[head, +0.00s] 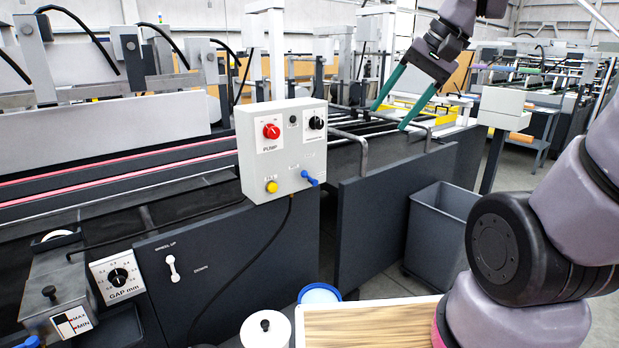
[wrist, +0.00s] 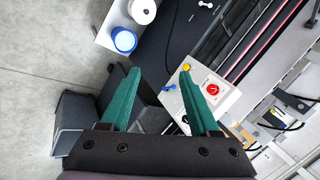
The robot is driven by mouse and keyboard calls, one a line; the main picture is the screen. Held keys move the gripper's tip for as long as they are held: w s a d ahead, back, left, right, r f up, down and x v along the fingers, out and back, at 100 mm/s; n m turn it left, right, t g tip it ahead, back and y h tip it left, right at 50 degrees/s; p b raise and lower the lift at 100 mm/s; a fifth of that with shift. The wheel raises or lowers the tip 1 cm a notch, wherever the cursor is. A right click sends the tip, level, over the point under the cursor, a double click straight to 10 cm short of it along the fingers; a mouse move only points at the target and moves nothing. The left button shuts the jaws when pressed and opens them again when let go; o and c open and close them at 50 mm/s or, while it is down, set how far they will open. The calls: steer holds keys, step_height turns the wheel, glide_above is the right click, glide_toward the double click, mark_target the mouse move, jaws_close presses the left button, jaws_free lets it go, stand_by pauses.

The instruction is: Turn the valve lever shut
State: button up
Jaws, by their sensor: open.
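A small blue valve lever (head: 310,178) sits at the lower right of the white pump control box (head: 257,175), slanting down to the right. It also shows in the wrist view (wrist: 168,87), between the two fingers and beyond them. My gripper (head: 390,118) is open and empty, with long green fingers pointing down. It is up and to the right of the box in the head view, apart from the lever. The wrist view shows the open fingers (wrist: 160,72) with nothing between them. The small markings by the lever are too small to read.
The box also carries a red knob (head: 271,131), a black knob (head: 316,123) and a yellow button (head: 271,186). A metal rail (head: 352,137) stands right of the box. A grey bin (head: 437,235) is on the floor. A white wheel lever (head: 172,267) is lower left.

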steer(key=w+a+f+m+g+y, duration=0.1)
steer(key=w+a+f+m+y, duration=0.1)
steer(key=w+a+f+y, duration=0.3)
steer(key=w+a+f+m+y, duration=0.1)
steer(key=w+a+m+y, duration=0.15)
steer(key=w, duration=0.35)
steer(key=w+a+f+m+g+y, duration=0.1)
steer(key=w+a+f+m+y, duration=0.15)
steer(key=w+a, duration=0.3)
steer(key=m+t+h, duration=0.3)
steer(key=m+t, duration=0.8)
steer(key=t, duration=0.1)
glide_toward(307, 175)
steer(key=x, duration=0.9)
steer(key=shift+r, duration=0.1)
jaws_close()
steer(key=shift+s, duration=0.1)
